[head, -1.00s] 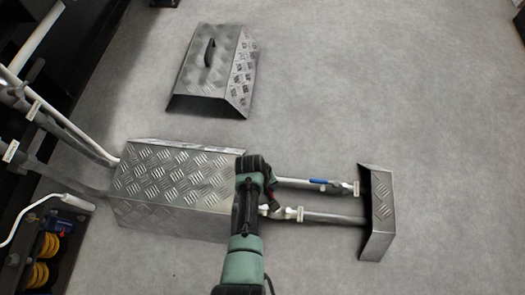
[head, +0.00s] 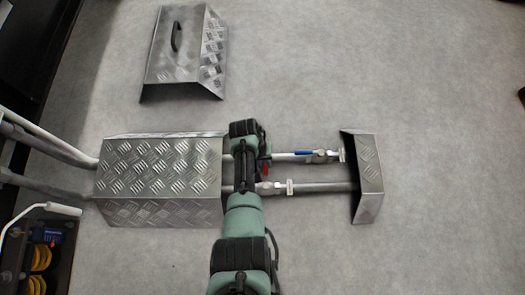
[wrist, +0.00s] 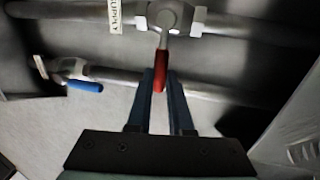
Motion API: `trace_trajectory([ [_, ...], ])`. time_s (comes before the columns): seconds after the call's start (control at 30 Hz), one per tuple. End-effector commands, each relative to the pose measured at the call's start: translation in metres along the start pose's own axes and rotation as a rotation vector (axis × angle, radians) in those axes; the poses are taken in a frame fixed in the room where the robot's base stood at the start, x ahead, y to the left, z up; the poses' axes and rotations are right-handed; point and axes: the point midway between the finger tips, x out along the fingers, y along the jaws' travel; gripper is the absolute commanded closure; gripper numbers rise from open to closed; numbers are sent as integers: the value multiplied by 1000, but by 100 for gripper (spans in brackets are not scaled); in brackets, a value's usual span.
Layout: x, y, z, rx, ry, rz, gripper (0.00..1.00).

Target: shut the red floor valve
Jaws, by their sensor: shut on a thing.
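The red valve has a red lever handle (wrist: 161,72) and a metal body (wrist: 168,16) on the pipe with the SUPPLY tag in the wrist view. The handle points across that pipe, roughly square to it. My gripper (wrist: 160,80) is shut on the red handle, one finger on each side. In the head view, a little of the red handle (head: 266,167) shows beside my gripper, and the valve body (head: 265,188) sits on the nearer pipe.
A blue-handled valve (head: 304,152) sits on the parallel pipe close by, its handle along the pipe. Tread-plate covers stand left (head: 160,170) and right (head: 367,165) of the open pipes. A loose cover with a handle (head: 180,50) lies beyond. Floor at right is clear.

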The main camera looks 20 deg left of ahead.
Motion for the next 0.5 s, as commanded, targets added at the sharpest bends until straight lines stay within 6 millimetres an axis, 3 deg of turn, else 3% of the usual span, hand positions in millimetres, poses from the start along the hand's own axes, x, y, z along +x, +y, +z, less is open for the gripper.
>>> trace_trajectory([
  [0.37, 1, 2, 1, 8, -3, 1, 100],
  [0.4, 1, 2, 1, 8, -3, 1, 74],
  [0.5, 1, 1, 1, 7, -3, 1, 56],
])
